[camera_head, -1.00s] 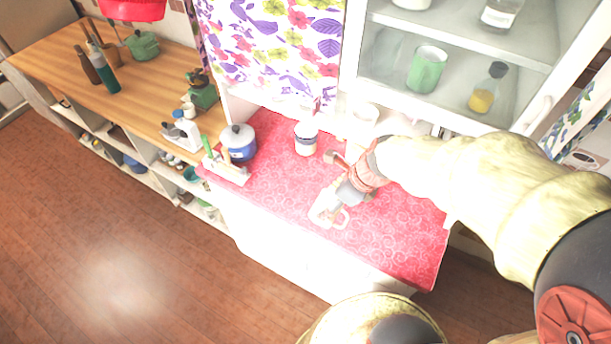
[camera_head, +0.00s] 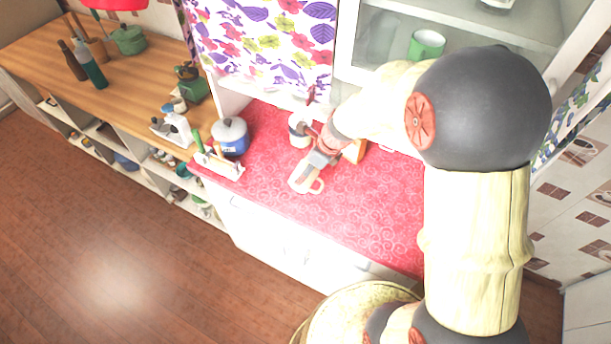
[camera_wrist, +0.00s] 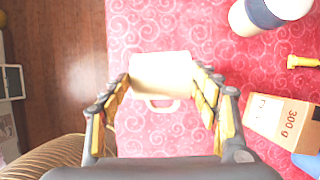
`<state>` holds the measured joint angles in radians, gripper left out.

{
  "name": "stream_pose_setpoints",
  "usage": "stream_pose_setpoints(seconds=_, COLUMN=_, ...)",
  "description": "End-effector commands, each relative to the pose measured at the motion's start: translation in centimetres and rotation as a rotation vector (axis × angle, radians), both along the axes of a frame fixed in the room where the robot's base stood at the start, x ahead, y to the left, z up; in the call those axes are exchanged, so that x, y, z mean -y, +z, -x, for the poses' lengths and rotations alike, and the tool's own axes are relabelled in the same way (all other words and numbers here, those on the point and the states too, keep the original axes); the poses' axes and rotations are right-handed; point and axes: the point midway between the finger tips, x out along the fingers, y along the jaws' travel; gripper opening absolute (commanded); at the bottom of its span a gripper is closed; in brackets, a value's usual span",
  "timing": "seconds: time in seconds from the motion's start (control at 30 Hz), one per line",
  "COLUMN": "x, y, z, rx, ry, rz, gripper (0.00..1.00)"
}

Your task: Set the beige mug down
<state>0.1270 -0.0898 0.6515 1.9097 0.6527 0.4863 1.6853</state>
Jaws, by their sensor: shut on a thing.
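The beige mug (camera_head: 300,181) is held over the red swirl-patterned counter (camera_head: 365,215), near its front edge, in the head view. Its handle points right. In the wrist view the mug (camera_wrist: 160,74) sits between the two fingers of my gripper (camera_wrist: 161,82), which are shut on its sides, with the handle toward the palm. My gripper also shows in the head view (camera_head: 309,171). I cannot tell whether the mug's base touches the counter.
A white-and-blue canister (camera_wrist: 268,12) stands close by, and a brown box marked 300 g (camera_wrist: 282,122) lies to the right. A blue pot (camera_head: 230,138) and a white rack (camera_head: 217,164) stand at the counter's left end. The counter's front right is clear.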

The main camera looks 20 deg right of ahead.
Motion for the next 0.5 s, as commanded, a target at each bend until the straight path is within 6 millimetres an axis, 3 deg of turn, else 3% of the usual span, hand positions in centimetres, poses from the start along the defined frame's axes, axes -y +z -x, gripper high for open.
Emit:
stream_pose_setpoints(seconds=0.17, x=-0.1, y=-0.9, z=-0.8, rx=0.002, ry=0.001, rz=0.0, gripper=0.03)
stream_pose_setpoints(seconds=0.37, x=-0.1, y=-3.8, z=-0.9, rx=0.0, ry=-0.001, rz=0.0, gripper=0.03)
stream_pose_setpoints(seconds=0.5, x=0.0, y=-4.1, z=-1.0, rx=0.003, ry=-0.001, rz=0.001, gripper=0.03)
